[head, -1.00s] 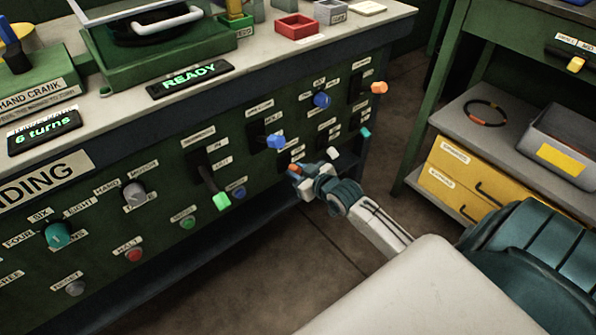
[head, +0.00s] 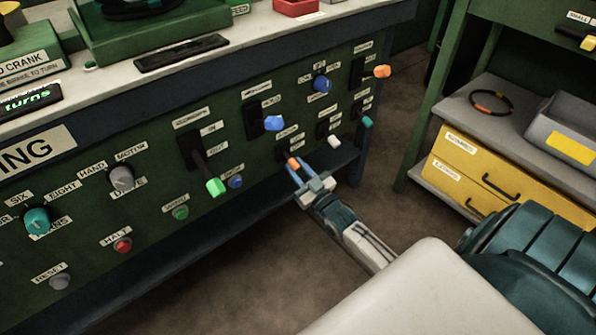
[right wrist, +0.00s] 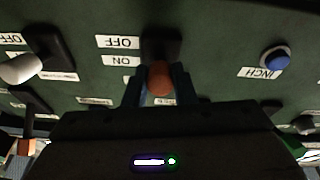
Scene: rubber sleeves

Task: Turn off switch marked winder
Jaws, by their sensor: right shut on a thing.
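A small switch with an orange-tipped lever (head: 293,162) is low on the green panel, toward its right end. My right gripper (head: 296,172) has its blue fingers shut on that lever. In the right wrist view the orange tip (right wrist: 160,78) sits between the fingers, in front of the switch's dark plate. Upside-down OFF and ON labels are beside it. The gripper hides part of the switch, and I cannot read its name label or tell its lever position. My left gripper is not in view.
Nearby are a blue INCH button (right wrist: 276,59), a white-tipped switch (head: 333,141), a blue-tipped lever (head: 273,123) and a green-tipped lever (head: 215,187). The display (head: 182,53) on the bench is dark. A shelf with yellow drawers (head: 470,170) stands right. Floor between is clear.

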